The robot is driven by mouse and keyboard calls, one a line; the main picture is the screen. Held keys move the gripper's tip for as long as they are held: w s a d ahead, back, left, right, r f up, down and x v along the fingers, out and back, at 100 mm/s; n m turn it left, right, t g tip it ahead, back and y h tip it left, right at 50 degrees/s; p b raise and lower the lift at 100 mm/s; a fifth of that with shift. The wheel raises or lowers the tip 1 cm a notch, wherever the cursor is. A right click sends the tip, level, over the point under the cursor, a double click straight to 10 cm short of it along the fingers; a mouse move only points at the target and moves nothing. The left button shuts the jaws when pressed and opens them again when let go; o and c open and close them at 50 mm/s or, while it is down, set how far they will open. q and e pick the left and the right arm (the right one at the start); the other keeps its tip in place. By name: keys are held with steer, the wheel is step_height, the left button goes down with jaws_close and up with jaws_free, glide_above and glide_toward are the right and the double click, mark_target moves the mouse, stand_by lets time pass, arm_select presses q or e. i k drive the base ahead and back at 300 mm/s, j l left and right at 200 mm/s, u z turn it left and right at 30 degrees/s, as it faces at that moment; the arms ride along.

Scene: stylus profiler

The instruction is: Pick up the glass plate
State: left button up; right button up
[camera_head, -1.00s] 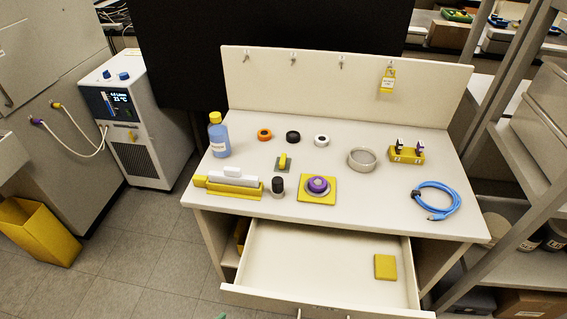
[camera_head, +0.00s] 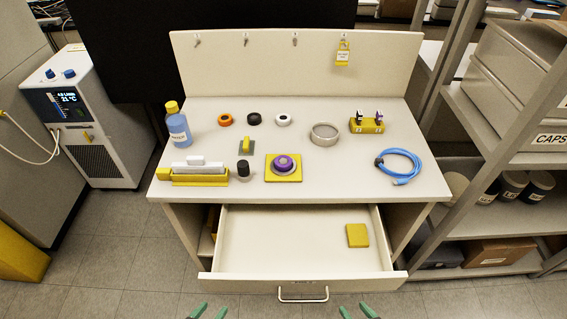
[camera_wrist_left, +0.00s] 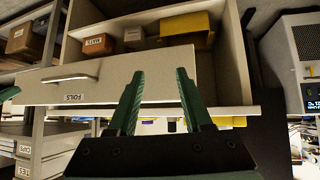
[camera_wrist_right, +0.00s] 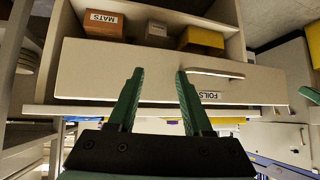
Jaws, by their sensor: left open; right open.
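I cannot make out a clear glass plate for certain in any view. My left gripper (camera_head: 207,312) and right gripper (camera_head: 360,312) show only as green fingertips at the bottom edge, in front of the drawer. Both are open and empty, also in the left wrist view (camera_wrist_left: 158,92) and right wrist view (camera_wrist_right: 158,92).
The open drawer (camera_head: 290,238) juts out from the bench and holds a yellow block (camera_head: 357,235). A blue bottle (camera_head: 178,128), a grey ring dish (camera_head: 324,134), a yellow stand (camera_head: 366,126) and a coiled blue cable (camera_head: 400,165) stand on the bench. Shelving is at right.

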mark_target(247, 146)
steer(key=j+z, duration=0.2)
steer(key=z, duration=0.15)
steer(key=k+j+z, duration=0.1)
steer(key=z, duration=0.25)
steer(key=k+j+z, duration=0.1)
steer(key=j+z, duration=0.25)
steer(key=l, duration=0.1)
